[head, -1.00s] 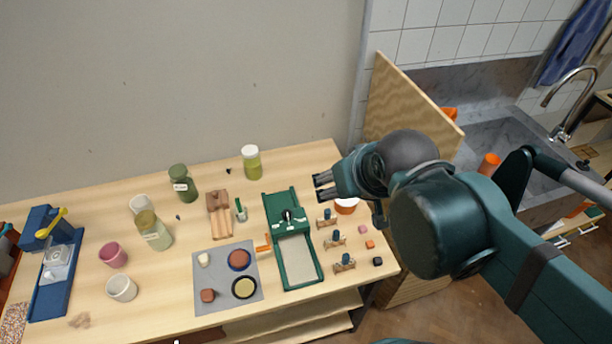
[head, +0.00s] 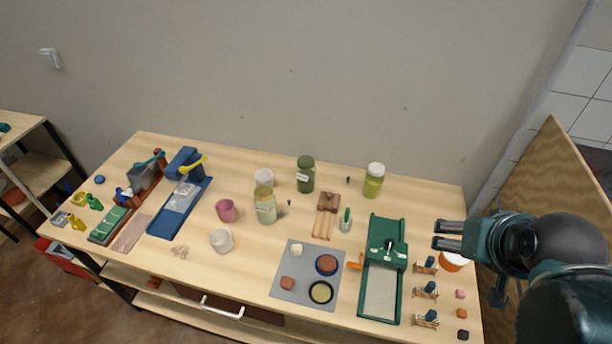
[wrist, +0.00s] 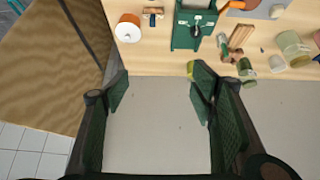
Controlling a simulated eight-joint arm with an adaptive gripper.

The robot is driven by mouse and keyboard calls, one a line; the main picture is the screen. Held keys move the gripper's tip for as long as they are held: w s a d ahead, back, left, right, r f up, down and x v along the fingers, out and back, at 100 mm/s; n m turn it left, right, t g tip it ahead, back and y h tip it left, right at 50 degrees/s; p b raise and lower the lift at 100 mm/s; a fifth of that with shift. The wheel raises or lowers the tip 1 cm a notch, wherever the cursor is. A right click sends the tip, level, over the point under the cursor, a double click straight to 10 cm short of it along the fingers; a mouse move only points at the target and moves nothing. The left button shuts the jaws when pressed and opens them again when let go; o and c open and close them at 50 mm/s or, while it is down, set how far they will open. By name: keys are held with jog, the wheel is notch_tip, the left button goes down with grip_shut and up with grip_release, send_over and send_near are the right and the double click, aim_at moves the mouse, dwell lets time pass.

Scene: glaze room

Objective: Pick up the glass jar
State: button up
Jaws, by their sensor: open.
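Three glass-looking jars stand upright on the table, and I cannot tell which one the task means. One is yellow-green with a pale lid (head: 374,182), one is dark green with a label (head: 305,176), and one is wider and pale green (head: 265,206). My gripper (head: 437,235) is open and empty, over the table's right end, to the right of all three. In the wrist view my open fingers (wrist: 158,82) have nothing between them. There the yellow-green jar (wrist: 191,69) is partly hidden by a finger; the dark green jar (wrist: 245,69) lies beyond that finger.
A green press-like tool (head: 381,285) and an orange-and-white pot (head: 453,261) are near my gripper. A plywood panel (head: 560,190) stands at the right. A pink cup (head: 227,211), a white cup (head: 221,240) and a grey mat (head: 300,292) occupy the middle.

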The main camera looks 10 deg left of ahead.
jog(key=shift+o, duration=0.8)
jog(key=w+a+r+n+g, duration=0.1)
jog(key=w+a+r+n, duration=0.1)
jog(key=w+a, duration=0.35)
jog(key=w+a+r+n+g, duration=0.1)
jog(key=w+a+r+n, duration=0.15)
jog(key=w, duration=0.55)
jog(key=n+g+p, duration=0.2)
jog(key=n+g, duration=0.2)
jog(key=n, duration=0.5)
send_over(305, 161)
jog(key=s+d, duration=0.4)
jog(key=d, duration=0.9)
notch_tip(305, 161, down, 13)
jog(key=w+a+f+n, duration=0.1)
jog(key=a+f, duration=0.3)
jog(key=w+a+f+n, duration=0.1)
jog(key=a+f, duration=0.3)
jog(key=w+a+f+n+g, duration=0.1)
jog(key=a+f, duration=0.3)
jog(key=shift+w+a+f, duration=0.1)
jog(key=shift+w+a, duration=0.05)
jog(key=shift+w, duration=0.25)
jog(key=shift+a+f+n, duration=0.25)
jog(key=shift+a+f, duration=0.05)
jog(key=shift+f, duration=0.05)
